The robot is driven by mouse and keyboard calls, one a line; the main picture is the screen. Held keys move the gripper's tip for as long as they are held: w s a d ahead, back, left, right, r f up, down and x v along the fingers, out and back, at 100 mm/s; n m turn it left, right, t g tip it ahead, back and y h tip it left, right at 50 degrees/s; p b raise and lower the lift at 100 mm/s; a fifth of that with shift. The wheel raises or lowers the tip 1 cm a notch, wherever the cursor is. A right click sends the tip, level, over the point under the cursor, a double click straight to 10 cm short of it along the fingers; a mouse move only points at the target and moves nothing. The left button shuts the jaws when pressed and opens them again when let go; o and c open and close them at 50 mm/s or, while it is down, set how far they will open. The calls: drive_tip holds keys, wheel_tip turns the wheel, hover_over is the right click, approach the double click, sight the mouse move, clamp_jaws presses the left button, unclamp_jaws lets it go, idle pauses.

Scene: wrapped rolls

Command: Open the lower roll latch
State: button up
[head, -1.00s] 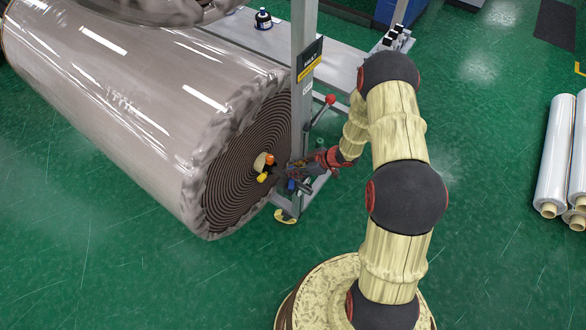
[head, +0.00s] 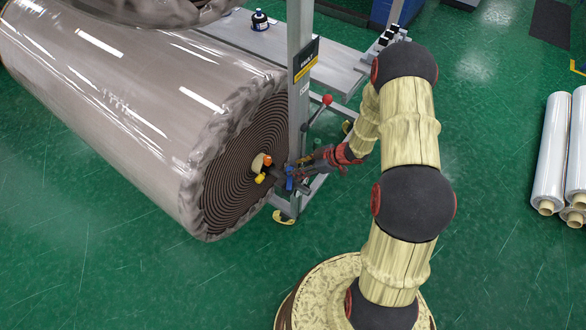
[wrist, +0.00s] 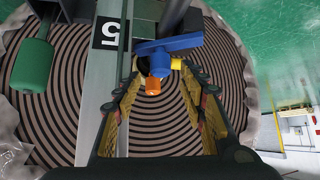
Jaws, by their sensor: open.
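The lower wrapped roll (head: 130,100) lies at the left, its spiral end facing the grey upright post (head: 301,80). A small blue latch part (head: 289,182) sits at the post beside the roll's core. In the wrist view, the blue part (wrist: 168,44) lies across the top middle, with an orange knob (wrist: 153,85) under it and a bit of yellow at its right. My gripper (wrist: 163,95) is open, one finger on either side of the orange knob in the picture. I cannot tell whether it touches anything. In the head view my gripper (head: 305,172) partly hides the latch area.
A red-knobbed lever (head: 327,100) stands right of the post. Thin wrapped rolls (head: 553,150) lie at far right. The green floor between is clear.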

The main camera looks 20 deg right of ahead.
drive_tip(key=v, duration=0.3)
drive_tip(key=shift+c, duration=0.4)
